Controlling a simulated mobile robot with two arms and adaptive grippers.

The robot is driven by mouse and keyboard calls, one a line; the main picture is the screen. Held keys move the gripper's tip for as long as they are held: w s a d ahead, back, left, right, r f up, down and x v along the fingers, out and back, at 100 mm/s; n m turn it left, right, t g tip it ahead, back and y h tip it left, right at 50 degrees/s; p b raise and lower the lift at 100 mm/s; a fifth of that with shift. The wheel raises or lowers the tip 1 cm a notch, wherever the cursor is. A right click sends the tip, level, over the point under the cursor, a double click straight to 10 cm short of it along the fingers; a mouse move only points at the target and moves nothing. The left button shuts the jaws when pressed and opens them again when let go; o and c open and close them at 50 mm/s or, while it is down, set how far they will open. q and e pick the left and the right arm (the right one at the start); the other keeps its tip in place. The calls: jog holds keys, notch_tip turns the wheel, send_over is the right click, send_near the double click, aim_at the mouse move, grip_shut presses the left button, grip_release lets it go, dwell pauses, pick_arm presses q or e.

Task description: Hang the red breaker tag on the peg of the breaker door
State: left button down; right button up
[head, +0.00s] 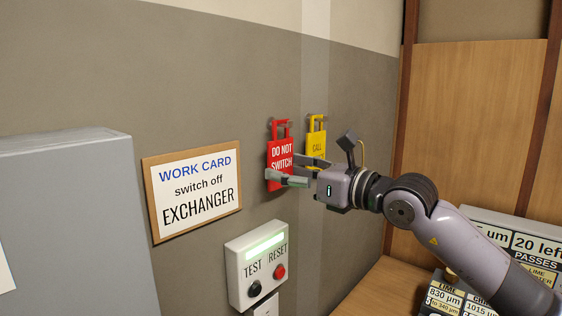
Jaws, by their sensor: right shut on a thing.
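The red breaker tag (281,150), lettered "DO NOT SWITCH", is upright against the wall, with its loop at a small wall peg (272,122). I cannot tell whether the loop still bears on that peg. My right gripper (284,168) reaches in from the right and is shut on the tag's lower part, with a finger on each side. A grey cabinet (75,220) at the left edge may carry the breaker door; no peg shows on its visible faces. My left gripper is not in view.
A yellow tag (316,140) hangs close to the right of the red one, partly behind my gripper. A work card (192,190) reading "switch off EXCHANGER" and a TEST/RESET box (257,264) are on the wall. Labelled boxes (500,240) stand at lower right.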

aim_at(282, 163)
jog(key=shift+r, duration=0.15)
jog(key=shift+c, duration=0.2)
jog(key=shift+r, duration=0.5)
jog(key=shift+s+d+f+b, duration=0.15)
jog(key=shift+s+d+b, duration=0.25)
jog(key=shift+d+b, duration=0.3)
jog(key=shift+b+v, duration=0.7)
jog(key=shift+v, duration=0.1)
jog(key=shift+s+d, duration=0.1)
jog(key=shift+s, duration=0.1)
